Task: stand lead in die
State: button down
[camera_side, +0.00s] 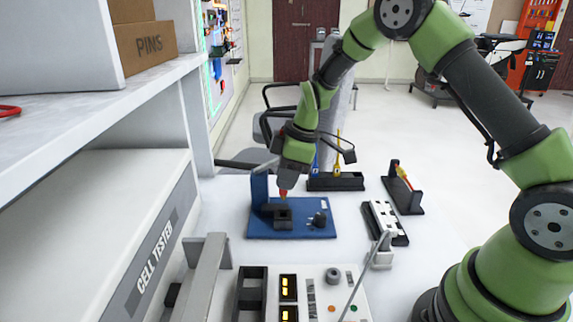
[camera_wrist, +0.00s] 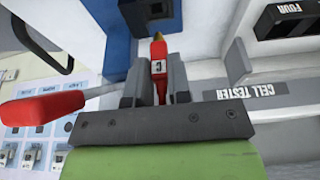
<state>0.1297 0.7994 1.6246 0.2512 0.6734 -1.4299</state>
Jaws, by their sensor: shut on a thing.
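My gripper (camera_side: 286,182) is shut on a red lead with a brass-coloured tip. In the wrist view the lead (camera_wrist: 159,58) is between the fingers (camera_wrist: 156,82), with a white label marked with a letter. In the side view the red lead (camera_side: 283,195) points down, just above a black die block (camera_side: 283,217) on a blue fixture plate (camera_side: 315,231). The die also shows at the top of the wrist view (camera_wrist: 150,12), near the lead's tip. I cannot tell whether the tip touches the die.
A blue upright (camera_side: 259,187) stands at the fixture's left, with a black knob (camera_side: 319,219) at its right. Black racks (camera_side: 340,184) (camera_side: 405,198) and a white-and-black strip (camera_side: 384,222) stand behind and right. A cell tester (camera_side: 160,240) is at left. A red-handled rod (camera_wrist: 40,107) crosses the wrist view.

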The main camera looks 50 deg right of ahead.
jog(key=shift+f, duration=1.3)
jog(key=shift+f, duration=1.5)
jog(key=c, duration=1)
grip_release()
jog(key=v, duration=1)
